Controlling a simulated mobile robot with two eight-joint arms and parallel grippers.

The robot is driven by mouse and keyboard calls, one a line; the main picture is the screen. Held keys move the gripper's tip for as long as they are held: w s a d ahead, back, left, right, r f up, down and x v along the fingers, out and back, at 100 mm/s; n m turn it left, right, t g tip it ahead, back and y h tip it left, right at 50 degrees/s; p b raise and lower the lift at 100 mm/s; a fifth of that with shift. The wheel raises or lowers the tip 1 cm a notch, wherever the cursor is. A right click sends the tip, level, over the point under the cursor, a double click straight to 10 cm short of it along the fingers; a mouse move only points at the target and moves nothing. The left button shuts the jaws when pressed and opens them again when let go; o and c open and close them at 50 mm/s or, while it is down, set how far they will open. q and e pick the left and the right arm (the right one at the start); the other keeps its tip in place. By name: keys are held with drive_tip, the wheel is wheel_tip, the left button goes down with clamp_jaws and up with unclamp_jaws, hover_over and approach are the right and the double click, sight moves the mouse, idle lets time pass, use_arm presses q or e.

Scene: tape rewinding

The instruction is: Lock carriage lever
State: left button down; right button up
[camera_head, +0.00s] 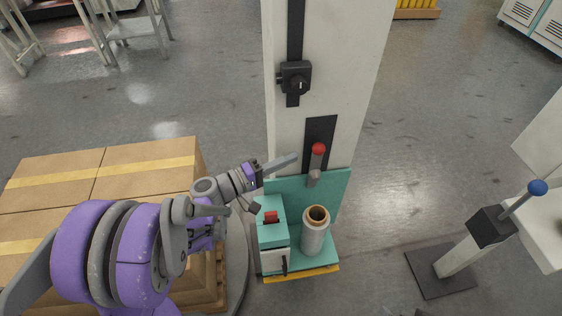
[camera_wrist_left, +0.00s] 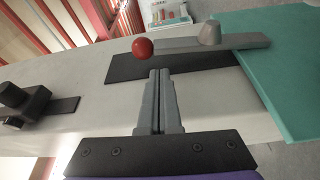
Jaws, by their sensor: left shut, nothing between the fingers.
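The carriage lever (camera_head: 316,166) is a grey bar with a red ball knob (camera_head: 318,149) at its top, mounted over a black slot plate (camera_head: 324,128) on the white column. It stands nearly upright. In the left wrist view, the lever (camera_wrist_left: 188,46) lies across the picture, with its red knob (camera_wrist_left: 143,47) at the left and a grey pivot at the right. My left gripper (camera_head: 294,159) is shut and empty, its tips just left of the lever below the knob. In the left wrist view, my fingertips (camera_wrist_left: 159,73) sit beside the knob end, seemingly apart from it. My right gripper is not in view.
A teal carriage (camera_head: 320,190) below the lever carries a film roll (camera_head: 313,236) and a box with a red switch (camera_head: 271,216). A black knob unit (camera_head: 295,79) is higher on the column. Stacked cartons (camera_head: 100,170) stand left. A blue-knobbed lever (camera_head: 537,188) is at right.

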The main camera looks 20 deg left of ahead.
sight(312, 156)
use_arm(q)
drive_tip(key=x, duration=0.5)
drive_tip(key=shift+w+d, duration=0.2)
drive_tip(key=shift+w, duration=0.05)
drive_tip(key=shift+s, duration=0.1)
drive_tip(key=shift+s+d+f+m+b, duration=0.1)
drive_tip(key=shift+s+d+m+b, duration=0.25)
drive_tip(key=shift+s+d+m, duration=0.25)
drive_tip(key=s+d+f+m+h+b, duration=0.4)
drive_tip(key=s+d+f+m+b, duration=0.3)
drive_tip(key=s+f+m+b, duration=0.2)
drive_tip(key=shift+s+m+b, duration=0.5)
drive_tip(key=shift+s+m, duration=0.5)
drive_tip(key=shift+m, duration=0.4)
drive_tip(key=shift+f, duration=0.15)
